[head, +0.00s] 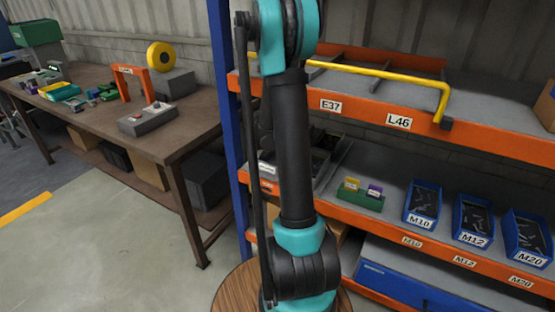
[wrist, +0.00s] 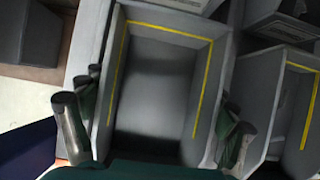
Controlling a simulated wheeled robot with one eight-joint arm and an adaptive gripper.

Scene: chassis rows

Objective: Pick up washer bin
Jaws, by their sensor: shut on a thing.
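In the wrist view, a grey bin (wrist: 158,85) with a yellow line around its inner walls lies between the fingers of my gripper (wrist: 158,115). The bin looks empty, and no label on it is readable, so I cannot tell from print that it is the washer bin. One finger is at its left wall and one at its right wall, and the gripper is shut on it. In the head view my own arm hides the gripper and most of this spot.
A similar grey bin (wrist: 285,100) stands close on the right in the wrist view. In the head view, blue bins marked M10 (head: 421,204), M12 (head: 473,220) and M20 (head: 527,237) sit on the shelf. A blue post (head: 228,110) and a workbench (head: 190,125) stand left.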

